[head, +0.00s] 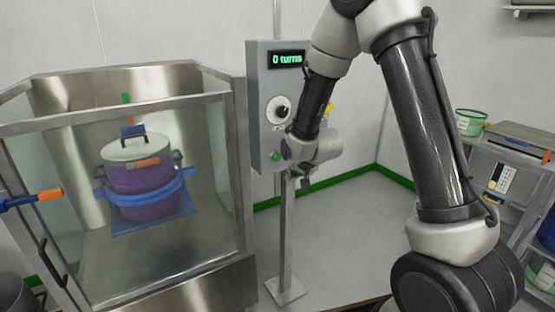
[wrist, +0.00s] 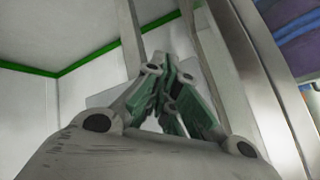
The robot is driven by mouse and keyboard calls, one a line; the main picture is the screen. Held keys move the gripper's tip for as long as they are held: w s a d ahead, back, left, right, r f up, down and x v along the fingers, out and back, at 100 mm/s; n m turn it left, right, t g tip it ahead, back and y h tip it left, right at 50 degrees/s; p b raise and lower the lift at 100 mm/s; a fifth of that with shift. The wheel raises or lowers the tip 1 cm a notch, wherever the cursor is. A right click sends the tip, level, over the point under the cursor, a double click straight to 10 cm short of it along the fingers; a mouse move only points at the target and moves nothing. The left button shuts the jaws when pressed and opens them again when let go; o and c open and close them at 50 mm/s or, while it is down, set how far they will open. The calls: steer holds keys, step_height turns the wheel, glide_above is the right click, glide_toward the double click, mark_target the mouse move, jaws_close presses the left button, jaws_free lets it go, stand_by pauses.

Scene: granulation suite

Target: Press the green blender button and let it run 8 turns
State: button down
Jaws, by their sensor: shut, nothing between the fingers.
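The grey control box (head: 257,110) stands on a post in the head view. Its display (head: 287,58) reads "0 turns" in green. Below it are a round dial (head: 278,109) and the green button (head: 276,156) low on the face. A purple drum (head: 142,178) with a pale lid sits in a blue holder inside the glass-walled enclosure (head: 236,150). My gripper (head: 296,174) is beside the lower part of the box, just right of and slightly below the button in the picture. Contact cannot be told. In the wrist view its fingers (wrist: 170,68) are shut and empty; the button does not show there.
The enclosure with a steel frame stands left of the box, with an orange-tipped handle (head: 50,194) at far left. A shelf rack (head: 510,165) with a green-rimmed tub (head: 470,122) is at right. Open floor (head: 345,225) lies right of the post.

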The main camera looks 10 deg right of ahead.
mark_target(277, 157)
steer(key=w+a, duration=0.2)
steer(key=w, duration=0.4)
steer(key=shift+w, duration=0.15)
steer(key=shift+w, duration=0.1)
stand_by(1.2)
steer(key=shift+w+a, duration=0.15)
steer(key=shift+w, duration=0.15)
